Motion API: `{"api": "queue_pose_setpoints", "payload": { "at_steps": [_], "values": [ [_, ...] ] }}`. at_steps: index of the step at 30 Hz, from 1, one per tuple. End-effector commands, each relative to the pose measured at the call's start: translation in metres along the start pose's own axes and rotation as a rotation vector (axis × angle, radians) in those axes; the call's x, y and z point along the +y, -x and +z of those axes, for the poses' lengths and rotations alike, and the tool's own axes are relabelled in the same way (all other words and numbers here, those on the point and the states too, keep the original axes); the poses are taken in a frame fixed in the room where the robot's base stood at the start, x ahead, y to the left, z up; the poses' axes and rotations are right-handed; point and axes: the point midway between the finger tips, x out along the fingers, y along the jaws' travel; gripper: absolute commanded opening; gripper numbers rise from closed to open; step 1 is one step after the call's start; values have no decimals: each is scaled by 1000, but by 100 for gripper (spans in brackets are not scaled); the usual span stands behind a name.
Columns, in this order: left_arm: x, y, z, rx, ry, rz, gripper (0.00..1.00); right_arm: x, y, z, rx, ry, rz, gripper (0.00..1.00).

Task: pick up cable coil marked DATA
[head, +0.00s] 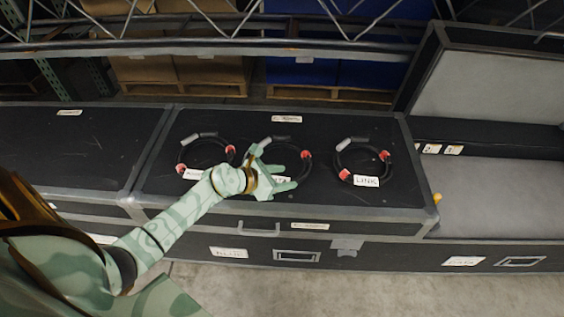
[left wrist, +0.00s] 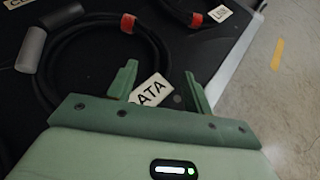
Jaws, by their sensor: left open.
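The cable coil marked DATA is the middle of three black coils on the dark case lid. It shows in the head view (head: 309,166), partly covered by my left gripper (head: 281,167). In the left wrist view the coil (left wrist: 153,46) has a red band and grey sleeves. My right gripper is not in view.
A coil with a partly hidden tag (head: 181,155) lies to the left, and a coil tagged LINK (head: 383,168) lies to the right. An open case with grey padding (head: 490,190) stands at the right. Shelving with boxes (head: 210,75) is behind.

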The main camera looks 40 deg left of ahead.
Motion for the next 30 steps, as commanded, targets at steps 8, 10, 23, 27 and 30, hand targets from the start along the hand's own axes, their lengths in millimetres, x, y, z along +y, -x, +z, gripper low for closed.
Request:
{"api": "queue_pose_setpoints", "payload": {
  "at_steps": [8,10,23,27,30],
  "values": [
    [-2,-34,-3,3,3,0,51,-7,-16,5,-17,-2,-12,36],
    [-2,-34,-2,2,3,0,51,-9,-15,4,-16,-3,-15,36],
    [-2,-33,0,0,1,1,0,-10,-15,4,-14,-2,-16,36],
    [-2,-33,0,0,1,1,0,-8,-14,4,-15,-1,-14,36],
    [-2,-31,4,-1,0,1,0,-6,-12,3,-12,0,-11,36]
  ]
}}
